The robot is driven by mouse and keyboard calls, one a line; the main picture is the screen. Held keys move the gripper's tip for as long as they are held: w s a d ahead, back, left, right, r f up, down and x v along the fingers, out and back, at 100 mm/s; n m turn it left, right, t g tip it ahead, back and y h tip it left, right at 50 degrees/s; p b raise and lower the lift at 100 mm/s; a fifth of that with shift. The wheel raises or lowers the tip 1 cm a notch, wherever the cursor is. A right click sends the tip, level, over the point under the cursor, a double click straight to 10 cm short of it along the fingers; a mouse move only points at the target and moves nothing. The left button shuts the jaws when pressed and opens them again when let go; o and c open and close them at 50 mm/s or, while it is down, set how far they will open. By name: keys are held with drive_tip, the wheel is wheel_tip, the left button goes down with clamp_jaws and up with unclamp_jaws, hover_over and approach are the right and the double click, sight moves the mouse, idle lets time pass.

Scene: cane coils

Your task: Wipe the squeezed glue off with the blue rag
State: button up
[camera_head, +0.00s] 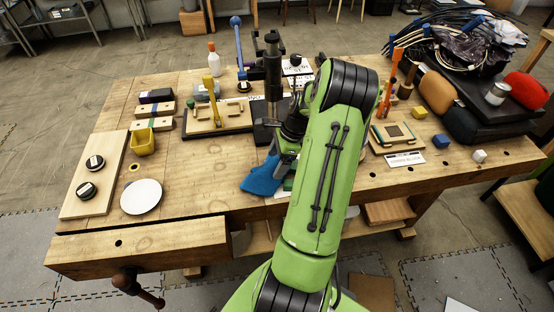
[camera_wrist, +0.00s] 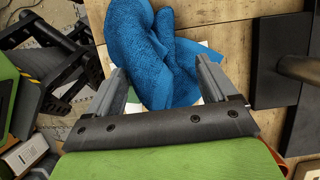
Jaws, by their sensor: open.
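The blue rag (camera_head: 262,178) lies crumpled on the workbench (camera_head: 215,165), just left of my green arm in the head view. In the wrist view the rag (camera_wrist: 160,55) is a folded, bunched cloth whose lower part lies between my fingers. My gripper (camera_wrist: 165,85) is open, with one grey finger on each side of the rag's lower part. I cannot tell whether the fingers touch the cloth. A white and green flat piece shows partly under the rag. No squeezed glue can be made out; my arm hides part of the bench.
A black stand (camera_head: 273,75) with a flat base rises just behind the rag; its base (camera_wrist: 280,60) is at the right in the wrist view. A white disc (camera_head: 141,197), a yellow bin (camera_head: 143,142) and a pale board (camera_head: 95,172) lie left. Bare bench lies between disc and rag.

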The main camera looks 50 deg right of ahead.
drive_tip(key=shift+f+b, duration=0.75)
drive_tip(key=shift+f, duration=0.6)
drive_tip(key=shift+r, duration=0.1)
clamp_jaws()
drive_tip(key=shift+r, duration=0.25)
drive_tip(key=shift+d, duration=0.1)
